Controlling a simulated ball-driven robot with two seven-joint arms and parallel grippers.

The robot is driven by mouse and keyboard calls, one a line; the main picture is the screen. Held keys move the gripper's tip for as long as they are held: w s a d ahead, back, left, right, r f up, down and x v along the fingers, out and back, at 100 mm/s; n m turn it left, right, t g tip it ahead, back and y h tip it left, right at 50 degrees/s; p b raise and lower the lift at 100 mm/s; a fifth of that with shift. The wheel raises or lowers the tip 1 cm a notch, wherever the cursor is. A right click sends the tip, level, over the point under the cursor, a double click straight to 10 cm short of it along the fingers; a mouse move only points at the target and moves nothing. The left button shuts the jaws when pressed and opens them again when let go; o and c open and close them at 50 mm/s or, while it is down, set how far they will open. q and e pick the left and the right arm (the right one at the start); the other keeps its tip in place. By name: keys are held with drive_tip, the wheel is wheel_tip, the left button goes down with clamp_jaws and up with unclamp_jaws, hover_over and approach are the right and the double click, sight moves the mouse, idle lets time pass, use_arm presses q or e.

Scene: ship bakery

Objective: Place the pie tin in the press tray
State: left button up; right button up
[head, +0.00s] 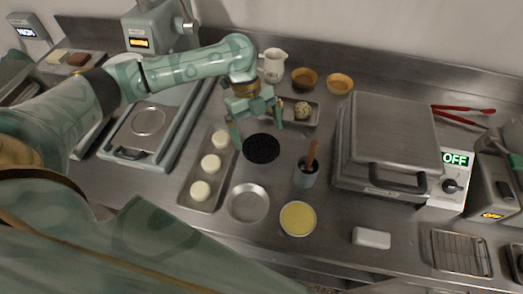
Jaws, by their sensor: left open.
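An empty round silver pie tin (248,203) lies on the steel counter, near its front. The press tray (126,133) is the flat metal tray with a round plate (149,120) at the left. No tin shows on that plate. My left gripper (258,132) is open and points down above a black round mat or disc (261,149), behind the pie tin. Nothing shows between its fingers. My right gripper does not show.
A tray of dough balls (188,199) stands between press tray and tin. A brush pot (306,178) and a yellow-filled round dish (298,219) stand to the right. A closed grill press (391,130) reads OFF. A white jug (273,66) and bowls (304,78) stand behind.

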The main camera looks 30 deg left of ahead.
sight(263, 153)
use_arm(q)
drive_tip(key=b+x, duration=0.1)
drive_tip(key=x, duration=0.3)
drive_tip(key=shift+s+a+f, duration=0.1)
drive_tip(key=shift+f, duration=0.25)
drive_tip(key=shift+r, duration=0.1)
drive_tip(key=c, duration=0.7)
drive_tip(key=shift+c, duration=0.2)
